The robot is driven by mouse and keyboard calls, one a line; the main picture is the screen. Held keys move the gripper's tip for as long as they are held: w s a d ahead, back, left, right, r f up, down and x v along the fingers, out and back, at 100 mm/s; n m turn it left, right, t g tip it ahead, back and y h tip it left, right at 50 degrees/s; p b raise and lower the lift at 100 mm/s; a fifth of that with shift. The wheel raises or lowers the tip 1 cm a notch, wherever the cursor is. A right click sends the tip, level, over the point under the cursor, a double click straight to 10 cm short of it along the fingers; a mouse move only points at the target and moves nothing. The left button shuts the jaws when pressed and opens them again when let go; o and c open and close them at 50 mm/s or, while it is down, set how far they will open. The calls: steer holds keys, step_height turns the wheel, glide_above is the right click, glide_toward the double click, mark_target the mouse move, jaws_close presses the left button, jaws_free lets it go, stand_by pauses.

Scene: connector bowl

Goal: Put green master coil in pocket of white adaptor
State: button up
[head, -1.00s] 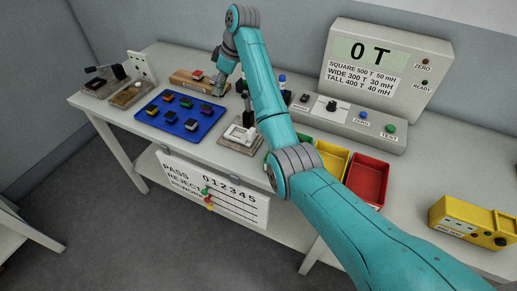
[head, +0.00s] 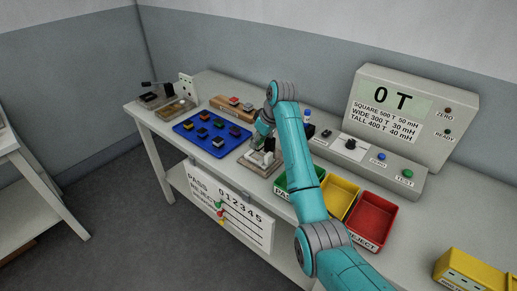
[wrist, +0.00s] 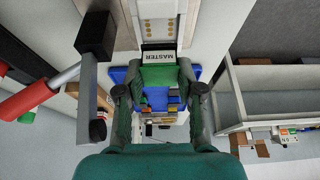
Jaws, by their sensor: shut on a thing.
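My gripper (wrist: 160,94) is shut on the green master coil (wrist: 160,76), which sits between its two fingers in the wrist view. The coil carries a white label reading MASTER. In the head view my gripper (head: 265,138) is low over the white adaptor (head: 258,158), and the coil is hidden there.
A red-handled lever (wrist: 38,98) stands close left of my gripper in the wrist view. A blue tray (head: 184,127) of several coils and a wooden rack (head: 222,107) are left of the adaptor. Green (head: 290,179), yellow (head: 343,190) and red bins (head: 383,213) lie right.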

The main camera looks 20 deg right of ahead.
mark_target(258, 148)
steer(key=shift+f, duration=1.7)
steer(key=shift+f, duration=0.2)
steer(key=o, duration=1.2)
steer(key=v, duration=1.2)
steer(key=shift+w+r, duration=0.1)
steer(key=shift+r, duration=0.15)
